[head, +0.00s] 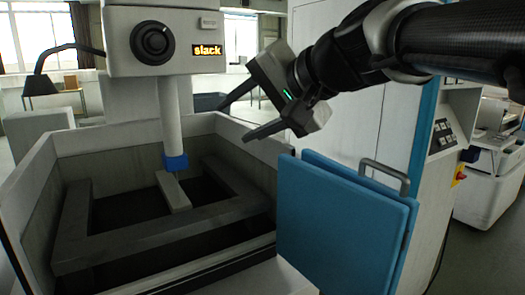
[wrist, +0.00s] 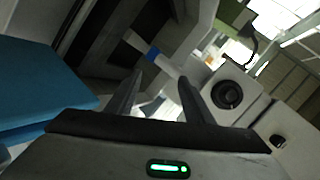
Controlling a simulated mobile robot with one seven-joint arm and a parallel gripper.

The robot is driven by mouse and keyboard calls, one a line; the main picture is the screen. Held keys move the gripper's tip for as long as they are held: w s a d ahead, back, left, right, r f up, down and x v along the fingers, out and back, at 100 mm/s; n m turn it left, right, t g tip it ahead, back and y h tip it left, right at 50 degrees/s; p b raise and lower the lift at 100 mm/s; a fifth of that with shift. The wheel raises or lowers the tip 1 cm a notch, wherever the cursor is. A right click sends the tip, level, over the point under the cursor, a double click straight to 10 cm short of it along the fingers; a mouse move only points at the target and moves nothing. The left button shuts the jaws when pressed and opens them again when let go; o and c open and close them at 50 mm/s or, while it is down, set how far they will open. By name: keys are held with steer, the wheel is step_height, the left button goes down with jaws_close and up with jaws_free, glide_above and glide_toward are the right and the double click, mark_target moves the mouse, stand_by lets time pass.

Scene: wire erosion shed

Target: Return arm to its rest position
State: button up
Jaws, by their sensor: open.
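My gripper (head: 234,118) is open and empty in the head view, in the air above the right wall of the machine's tank (head: 240,140). Its two fingers (wrist: 157,100) stand apart in the wrist view with nothing between them. My arm reaches in from the upper right. The machine head (head: 130,70) with a black round knob and a display reading "slack" is to the left of my gripper. Its white column with a blue tip (head: 176,162) reaches down into the tank, over a pale bar (head: 172,190).
A grey frame (head: 130,240) lies in the tank. A blue door panel (head: 335,225) with a grey handle stands right of the tank, below my arm. A white cabinet (head: 350,130) is behind my arm. A black curved lamp (head: 40,75) is at the far left.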

steer(key=s+d+f+n+g+h, duration=0.1)
steer(key=s+d+f+h, duration=0.2)
steer(key=s+d+f, duration=0.4)
steer(key=s+d+f+n+g+h, duration=0.15)
steer(key=s+d+f, duration=0.25)
steer(key=f, duration=0.5)
steer(key=s+d+f+n+g+h, duration=0.1)
steer(key=s+d+f+n+h, duration=0.1)
steer(key=s+d+f+h, duration=0.35)
step_height(320, 180, up, 15)
steer(key=d+y+p, duration=0.1)
steer(key=p, duration=1.7)
steer(key=shift+s, duration=0.45)
steer(key=shift+w, duration=0.1)
